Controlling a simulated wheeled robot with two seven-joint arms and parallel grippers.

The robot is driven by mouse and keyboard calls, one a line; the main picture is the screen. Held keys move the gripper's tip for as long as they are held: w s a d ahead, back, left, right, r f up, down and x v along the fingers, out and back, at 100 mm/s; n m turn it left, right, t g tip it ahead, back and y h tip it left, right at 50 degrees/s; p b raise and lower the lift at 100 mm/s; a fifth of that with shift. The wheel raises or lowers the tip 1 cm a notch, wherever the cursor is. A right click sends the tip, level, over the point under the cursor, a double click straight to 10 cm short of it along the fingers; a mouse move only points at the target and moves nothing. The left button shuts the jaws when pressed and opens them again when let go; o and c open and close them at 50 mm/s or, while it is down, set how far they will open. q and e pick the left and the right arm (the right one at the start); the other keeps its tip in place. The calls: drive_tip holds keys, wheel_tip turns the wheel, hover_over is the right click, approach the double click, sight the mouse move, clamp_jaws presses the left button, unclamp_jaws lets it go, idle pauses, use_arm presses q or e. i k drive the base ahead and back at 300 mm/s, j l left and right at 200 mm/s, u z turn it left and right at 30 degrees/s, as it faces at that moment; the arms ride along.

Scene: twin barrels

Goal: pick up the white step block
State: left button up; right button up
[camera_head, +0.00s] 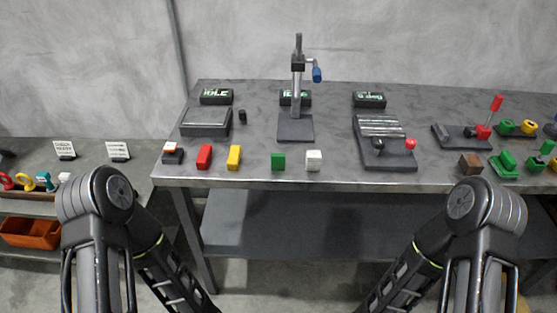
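The white step block (313,160) stands on the grey table (330,127) near its front edge, to the right of a green block (278,161). It looks upright and nothing touches it. Its exact step shape is too small to make out. Both my arms come in from the bottom of the picture, at left and right, and angle down toward the middle below the table's front edge. Neither gripper shows; both are out of the frame at the bottom.
Red (204,157) and yellow (234,157) blocks stand left of the green block. A press stand (296,127) rises behind. A fixture with a red knob (385,155) sits right of the white block. A lower bench (150,155) holds an orange bin (30,233) beneath.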

sight(313, 158)
drive_tip(key=i+z, duration=0.15)
drive_tip(key=z, duration=0.25)
drive_tip(key=i+j+z, duration=0.1)
drive_tip(key=z, duration=0.3)
drive_tip(key=i+j+z, duration=0.1)
drive_tip(key=z, duration=0.35)
